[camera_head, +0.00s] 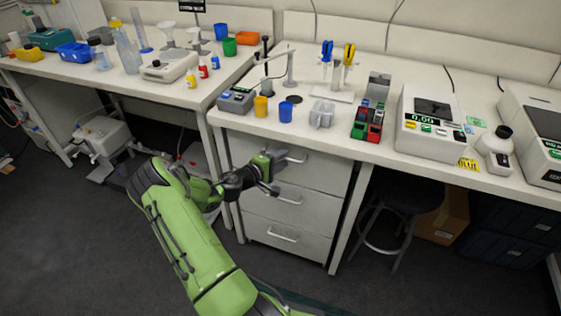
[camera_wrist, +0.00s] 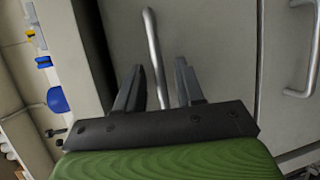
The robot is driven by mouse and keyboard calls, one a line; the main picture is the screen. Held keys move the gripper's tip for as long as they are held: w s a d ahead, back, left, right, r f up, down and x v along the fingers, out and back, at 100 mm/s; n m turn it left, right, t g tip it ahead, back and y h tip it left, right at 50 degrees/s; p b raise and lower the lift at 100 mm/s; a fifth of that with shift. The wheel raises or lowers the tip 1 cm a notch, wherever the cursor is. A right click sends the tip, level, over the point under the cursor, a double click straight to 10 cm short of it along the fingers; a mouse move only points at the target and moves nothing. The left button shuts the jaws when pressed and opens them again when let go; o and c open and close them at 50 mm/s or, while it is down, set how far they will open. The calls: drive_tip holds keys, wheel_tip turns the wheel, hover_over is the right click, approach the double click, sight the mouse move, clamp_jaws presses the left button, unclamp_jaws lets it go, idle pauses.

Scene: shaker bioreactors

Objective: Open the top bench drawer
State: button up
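The top bench drawer (camera_head: 325,172) is the upper of three pale drawers under the right bench. Its front looks flush with the cabinet. My gripper (camera_head: 290,160) is at this front and hides most of the handle in the head view. In the wrist view, the metal bar handle (camera_wrist: 153,50) runs between the two dark fingers of my gripper (camera_wrist: 160,86). The fingers are apart, with a gap visible on each side of the bar. I cannot tell how deep the bar sits between them.
The middle drawer handle (camera_head: 289,200) and bottom drawer handle (camera_head: 283,237) are below; one lower handle shows in the wrist view (camera_wrist: 309,60). A stool (camera_head: 385,225) stands right of the drawers. The bench top (camera_head: 310,140) overhangs above. Floor in front is clear.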

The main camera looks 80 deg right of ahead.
clamp_jaws()
idle(0.4)
